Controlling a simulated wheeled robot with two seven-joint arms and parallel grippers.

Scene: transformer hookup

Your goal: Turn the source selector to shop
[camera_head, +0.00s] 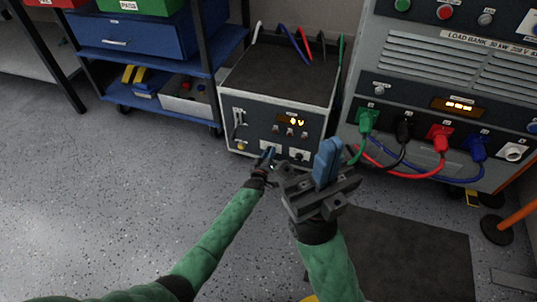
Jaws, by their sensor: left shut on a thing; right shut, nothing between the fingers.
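The transformer box (250,105) stands on the floor at the centre, with a dark front panel, a small lit display (291,121) and several knobs and switches. My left gripper (268,154) is at the lower edge of this panel, its blue fingers shut on what appears to be the source selector. The selector is hidden behind the fingers, and its setting cannot be read. My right gripper (328,158) is shut and empty, with its blue fingers pointing up, nearer the camera and in front of the panel's lower right corner.
The grey load bank (440,80) stands at right, with green (367,120), black, red and blue plugs and hanging cables. A blue shelf rack (165,40) stands at left. A dark mat (420,250) lies at lower right. The floor at left is clear.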

